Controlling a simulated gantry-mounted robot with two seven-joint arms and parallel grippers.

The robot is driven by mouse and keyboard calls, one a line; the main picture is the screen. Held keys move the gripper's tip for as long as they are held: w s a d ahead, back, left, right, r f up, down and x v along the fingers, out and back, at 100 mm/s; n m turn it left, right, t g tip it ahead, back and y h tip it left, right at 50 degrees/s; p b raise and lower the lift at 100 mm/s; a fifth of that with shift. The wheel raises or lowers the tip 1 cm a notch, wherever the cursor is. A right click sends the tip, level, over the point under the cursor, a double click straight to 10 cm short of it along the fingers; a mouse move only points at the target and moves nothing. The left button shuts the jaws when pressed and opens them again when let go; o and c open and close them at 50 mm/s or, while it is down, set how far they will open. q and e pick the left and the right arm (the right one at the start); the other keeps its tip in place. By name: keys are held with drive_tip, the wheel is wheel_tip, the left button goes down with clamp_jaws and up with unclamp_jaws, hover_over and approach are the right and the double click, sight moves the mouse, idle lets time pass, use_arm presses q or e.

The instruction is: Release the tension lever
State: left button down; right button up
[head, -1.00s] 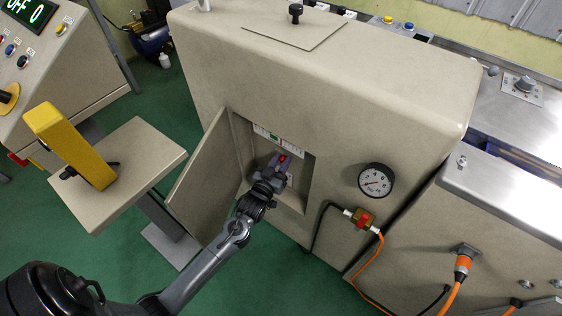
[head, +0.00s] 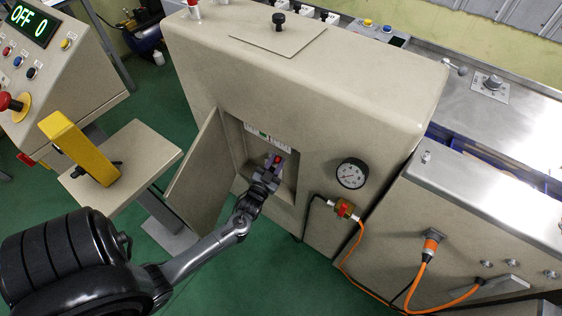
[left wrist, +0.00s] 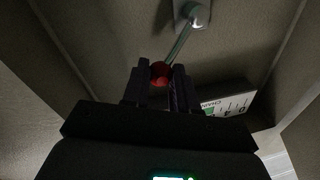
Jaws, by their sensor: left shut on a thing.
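The tension lever is a metal rod (left wrist: 183,42) with a red knob (left wrist: 160,72), inside the open recess of the beige machine. In the left wrist view the red knob sits between the two dark fingers of my left gripper (left wrist: 158,88), which is shut on it. The rod runs from the knob up to a metal pivot (left wrist: 192,14) on the recess wall. In the head view the red knob (head: 277,159) shows at the tip of my left gripper (head: 270,172), which hides most of the lever. My right gripper is not in view.
The recess door (head: 201,172) stands open at the left. A scale strip (left wrist: 228,105) is beside the lever. A pressure gauge (head: 352,173) and an orange hose (head: 350,270) are to the right. A yellow block (head: 80,148) stands on a side shelf (head: 148,160).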

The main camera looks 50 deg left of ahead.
use_arm(q)
drive_tip(key=c, duration=0.9)
unclamp_jaws()
drive_tip(key=shift+s, duration=0.1)
drive_tip(key=p+v, duration=0.3)
drive_tip(key=v, duration=0.7)
drive_tip(key=shift+s+d, duration=0.25)
drive_tip(key=shift+s, duration=0.05)
